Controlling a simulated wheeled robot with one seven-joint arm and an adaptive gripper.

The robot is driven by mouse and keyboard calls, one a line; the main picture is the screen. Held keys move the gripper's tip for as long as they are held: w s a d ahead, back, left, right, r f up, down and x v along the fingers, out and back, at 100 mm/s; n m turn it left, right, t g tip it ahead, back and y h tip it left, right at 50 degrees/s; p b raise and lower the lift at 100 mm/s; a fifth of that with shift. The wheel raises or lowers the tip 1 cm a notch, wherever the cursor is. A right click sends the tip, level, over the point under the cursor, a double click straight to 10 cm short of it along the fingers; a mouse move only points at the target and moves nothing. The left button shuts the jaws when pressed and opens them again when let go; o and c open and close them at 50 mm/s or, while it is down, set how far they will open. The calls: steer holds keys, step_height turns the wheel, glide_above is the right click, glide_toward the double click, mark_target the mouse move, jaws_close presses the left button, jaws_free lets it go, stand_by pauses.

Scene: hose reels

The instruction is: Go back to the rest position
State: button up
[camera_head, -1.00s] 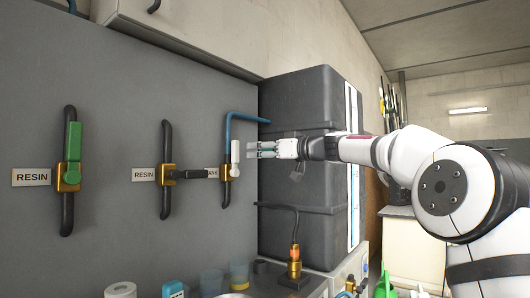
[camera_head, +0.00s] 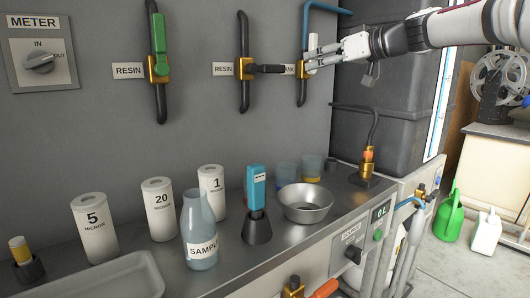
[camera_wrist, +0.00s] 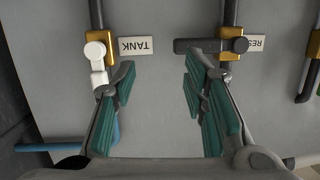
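My gripper (camera_head: 312,64) is in front of the wall valve with the white handle (camera_head: 312,42), its fingers level with the valve's lower part. In the wrist view my gripper (camera_wrist: 160,80) is open, with two teal-padded fingers wide apart and nothing between them. The white handle (camera_wrist: 97,60) is near the tip of the left finger; I cannot tell whether they touch. The white handle points up in the head view. The black handle (camera_head: 268,69) of the RESIN valve next to it points sideways. A green handle (camera_head: 158,34) on the other RESIN valve points up.
Below the valves is a bench with a metal bowl (camera_head: 305,203), a SAMPLE bottle (camera_head: 199,238), a blue meter (camera_head: 256,188) and several white filter cylinders. A dark tank (camera_head: 390,110) stands close behind my arm. Green and white jugs stand on the floor at right.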

steer(key=s+a+f+m+g+h, duration=0.1)
steer(key=s+a+f+g+h, duration=0.2)
steer(key=s+f, duration=0.45)
steer(key=s+a+f+m+g+h, duration=0.15)
steer(key=s+a+f, duration=0.35)
steer(key=s, duration=0.6)
steer(key=s+d+f+m+g+h, duration=0.2)
steer(key=s+d+f, duration=0.2)
steer(key=s+f, duration=0.55)
steer(key=s+d+f+m+g+h, duration=0.2)
steer(key=s+d+f+g, duration=0.15)
steer(key=s, duration=1.15)
steer(key=s+d+f+m+g+h, duration=0.2)
steer(key=s+d+f, duration=0.2)
steer(key=s+f, duration=0.55)
step_height(320, 180, up, 38)
steer(key=s+t+p, duration=0.2)
steer(key=t+p, duration=0.2)
steer(key=p, duration=3)
steer(key=shift+s+a+n+t, duration=0.15)
steer(key=shift+n+t, duration=0.15)
steer(key=shift+n, duration=0.05)
